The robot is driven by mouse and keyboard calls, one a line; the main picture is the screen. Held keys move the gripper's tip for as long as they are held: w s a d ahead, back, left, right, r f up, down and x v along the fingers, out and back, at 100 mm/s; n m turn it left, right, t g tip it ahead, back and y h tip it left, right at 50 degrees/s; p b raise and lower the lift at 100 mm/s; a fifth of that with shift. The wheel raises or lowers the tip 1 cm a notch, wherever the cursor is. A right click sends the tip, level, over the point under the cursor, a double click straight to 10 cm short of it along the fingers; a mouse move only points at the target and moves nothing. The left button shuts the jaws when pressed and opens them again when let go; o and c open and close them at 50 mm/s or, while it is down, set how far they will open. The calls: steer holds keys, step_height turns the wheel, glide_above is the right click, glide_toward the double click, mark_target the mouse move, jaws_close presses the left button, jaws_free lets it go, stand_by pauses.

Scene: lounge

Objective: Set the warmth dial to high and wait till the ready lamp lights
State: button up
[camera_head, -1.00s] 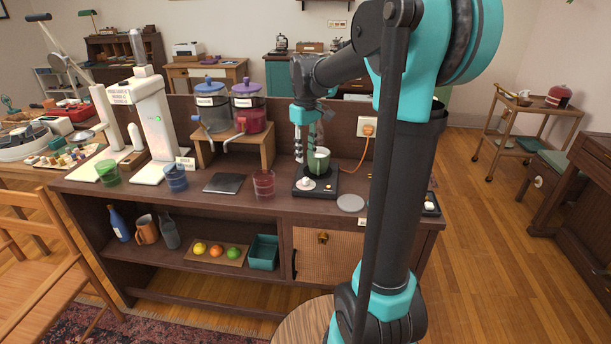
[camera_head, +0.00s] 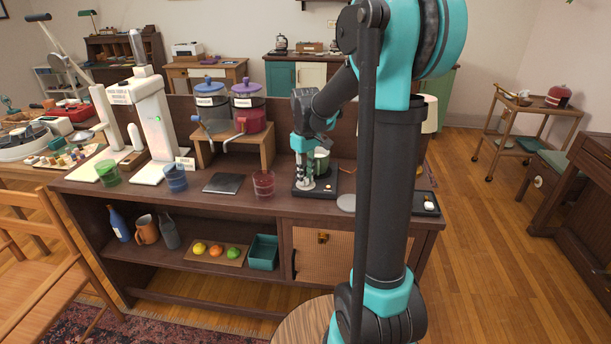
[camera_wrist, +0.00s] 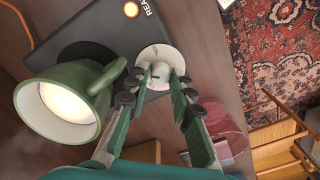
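The warmth dial (camera_wrist: 158,58) is a round white disc with a raised knob on the black warmer plate (camera_wrist: 96,22). A green mug (camera_wrist: 72,100) with pale contents stands on the warmer, beside my gripper. My gripper (camera_wrist: 161,72) points down at the dial, its two fingertips apart on either side of the knob; whether they touch it is unclear. In the head view my gripper (camera_head: 306,178) hides most of the dial.
A red glass (camera_head: 264,183) stands left of the warmer, and a grey disc (camera_head: 346,203) lies to its right. A dispenser stand (camera_head: 232,147) is behind on the left. An orange cord leads off from the warmer in the wrist view (camera_wrist: 18,22).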

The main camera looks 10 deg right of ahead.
jaws_close()
steer(key=shift+m, duration=0.4)
steer(key=m, duration=0.4)
steer(key=shift+m, duration=0.4)
steer(key=m, duration=0.4)
steer(key=shift+m, duration=2)
steer(key=shift+o, duration=1.6)
jaws_free()
